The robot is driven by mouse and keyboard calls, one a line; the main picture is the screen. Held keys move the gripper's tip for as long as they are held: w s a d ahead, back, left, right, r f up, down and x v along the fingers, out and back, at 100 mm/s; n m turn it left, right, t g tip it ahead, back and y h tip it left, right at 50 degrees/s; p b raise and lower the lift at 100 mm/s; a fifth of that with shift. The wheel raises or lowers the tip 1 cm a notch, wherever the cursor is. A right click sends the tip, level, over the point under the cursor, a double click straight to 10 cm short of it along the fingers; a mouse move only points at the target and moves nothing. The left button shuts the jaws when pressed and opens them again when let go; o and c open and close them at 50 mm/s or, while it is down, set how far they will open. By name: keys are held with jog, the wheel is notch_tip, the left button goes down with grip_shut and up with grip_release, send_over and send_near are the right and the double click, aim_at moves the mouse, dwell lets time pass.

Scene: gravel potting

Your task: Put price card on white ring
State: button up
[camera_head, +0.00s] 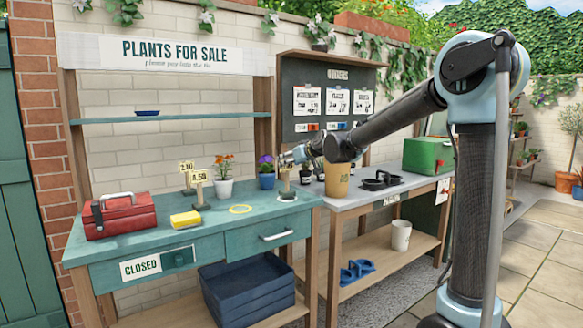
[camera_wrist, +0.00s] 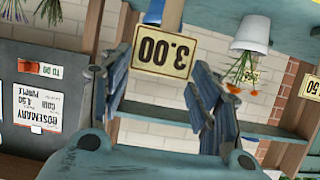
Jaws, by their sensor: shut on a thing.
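My gripper (camera_head: 292,158) is over the right end of the green-blue bench. It is shut on a yellow price card marked 3.00 (camera_wrist: 163,51), which shows upside down between the fingers in the wrist view. In the head view this card (camera_head: 285,176) is seen nearly edge-on, with its stand (camera_head: 287,195) low over or on the bench top. Whether the stand touches the bench I cannot tell. No white ring can be made out clearly; the area under the stand is hidden. A yellow ring (camera_head: 240,209) lies on the bench to the left.
Price cards 2.10 (camera_head: 187,170) and 4.50 (camera_head: 199,180) stand left of an orange-flowered pot (camera_head: 223,188). A tan cup (camera_head: 337,180) stands right.

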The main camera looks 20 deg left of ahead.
jog(key=shift+f, duration=0.75)
jog(key=o, duration=1.6)
jog(key=shift+o, duration=0.2)
jog(key=shift+s, duration=0.1)
jog(key=v, duration=1.2)
jog(key=s+d+f+m+g+h, duration=0.1)
jog(key=s+d+f+m+h, duration=0.15)
jog(key=s+d+f, duration=0.65)
jog(key=s+d+f+m+g+h, duration=0.25)
jog(key=s+d+f, duration=0.25)
jog(key=d, duration=0.8)
jog(key=s+d+f+m+g+h, duration=0.1)
jog(key=s+d+f+h, duration=0.2)
jog(key=s+d+f, duration=0.6)
jog(key=s+d+f+m+g+h, duration=0.1)
jog(key=s+d+f+m, duration=0.1)
jog(key=s+d, duration=0.3)
jog(key=s+d+f+m+g+h, duration=0.1)
jog(key=s+d+f, duration=0.4)
jog(key=d, duration=0.1)
jog(key=shift+s+d+m, duration=0.25)
jog(key=shift+s+m, duration=0.1)
jog(key=shift+m, duration=0.05)
